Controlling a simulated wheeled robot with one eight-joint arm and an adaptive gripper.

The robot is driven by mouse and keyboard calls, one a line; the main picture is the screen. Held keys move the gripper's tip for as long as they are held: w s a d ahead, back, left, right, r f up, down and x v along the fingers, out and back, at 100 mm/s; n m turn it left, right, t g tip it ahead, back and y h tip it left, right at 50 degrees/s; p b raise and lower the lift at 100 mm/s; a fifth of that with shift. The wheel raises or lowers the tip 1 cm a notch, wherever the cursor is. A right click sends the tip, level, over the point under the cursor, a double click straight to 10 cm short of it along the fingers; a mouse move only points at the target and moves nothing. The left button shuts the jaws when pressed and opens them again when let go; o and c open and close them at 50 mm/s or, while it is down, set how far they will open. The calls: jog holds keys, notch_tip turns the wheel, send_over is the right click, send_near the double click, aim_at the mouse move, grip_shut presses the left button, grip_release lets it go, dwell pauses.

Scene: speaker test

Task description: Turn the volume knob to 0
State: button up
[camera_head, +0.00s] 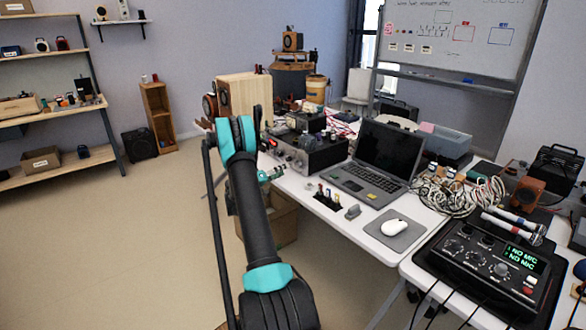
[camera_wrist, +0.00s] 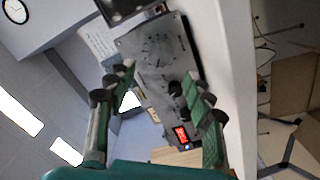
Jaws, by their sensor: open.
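The amplifier (camera_head: 318,152) is a dark box with a grey front panel, on the table left of the laptop. In the wrist view its panel (camera_wrist: 135,45) is tilted and carries a round dial with a marked scale (camera_wrist: 157,47) and a lit red display (camera_wrist: 181,134). I cannot read which control is the volume knob. My gripper (camera_wrist: 160,80) is open, with its two green fingers spread in front of the panel and the dial beyond and between them. I see no contact with the dial. In the head view my gripper (camera_head: 268,176) is small, low beside the amplifier's front.
A laptop (camera_head: 381,165), a mouse (camera_head: 394,227) on a pad and small tools (camera_head: 328,198) lie right of the amplifier. A mixer (camera_head: 470,262) reading "NO MIC" stands at right, below tangled cables (camera_head: 455,190). A cardboard box (camera_head: 284,222) is under the table. The floor at left is clear.

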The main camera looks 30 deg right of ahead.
aim_at(296, 165)
jog(key=d, duration=0.7)
jog(key=shift+w, duration=0.25)
jog(key=shift+c, duration=0.2)
jog(key=c, duration=1.1)
